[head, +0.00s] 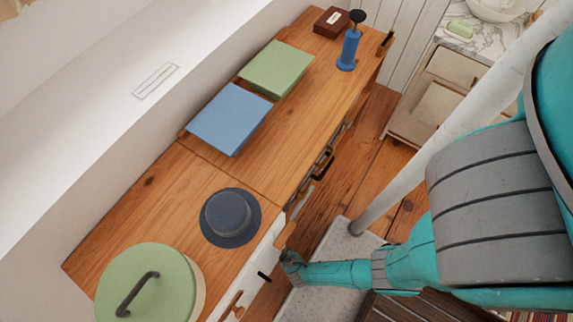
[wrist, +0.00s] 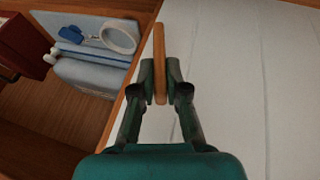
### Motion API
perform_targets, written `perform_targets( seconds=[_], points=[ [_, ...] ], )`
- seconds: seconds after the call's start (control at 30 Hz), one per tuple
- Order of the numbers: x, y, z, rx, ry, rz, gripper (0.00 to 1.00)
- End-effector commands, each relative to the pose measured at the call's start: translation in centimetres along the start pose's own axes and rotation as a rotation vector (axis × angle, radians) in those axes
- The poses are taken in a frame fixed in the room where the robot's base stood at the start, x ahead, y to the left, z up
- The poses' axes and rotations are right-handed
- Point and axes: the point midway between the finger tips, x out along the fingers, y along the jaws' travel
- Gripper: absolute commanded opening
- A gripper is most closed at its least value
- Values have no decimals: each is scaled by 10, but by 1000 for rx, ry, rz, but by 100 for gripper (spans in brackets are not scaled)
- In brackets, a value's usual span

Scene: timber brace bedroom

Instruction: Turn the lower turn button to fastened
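A wooden turn button (wrist: 159,50) shows as a narrow upright piece in the wrist view, at the edge of a white panel (wrist: 235,70) beside a wooden frame strip. My gripper (wrist: 160,78) has one finger on each side of its near end and appears closed on it. In the head view my gripper (head: 288,258) is low at the cabinet's front, and the button between its fingers cannot be made out. Another wooden piece (head: 232,304) on the white front may be a second turn button; I cannot tell.
Left of the frame in the wrist view is an open compartment with a red box (wrist: 20,45), a grey-blue case (wrist: 88,75) and a white ring-shaped item (wrist: 118,37).

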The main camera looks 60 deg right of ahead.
Motion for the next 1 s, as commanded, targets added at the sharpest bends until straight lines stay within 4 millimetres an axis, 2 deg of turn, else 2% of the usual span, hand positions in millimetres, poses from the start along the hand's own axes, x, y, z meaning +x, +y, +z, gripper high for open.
perform_targets(
  seconds=[0.27, 1.0],
  points=[
    [1, -3, 1, -19, -7, 33, 0],
    [7, -14, 4, -120, -10, 288, 0]
  ],
)
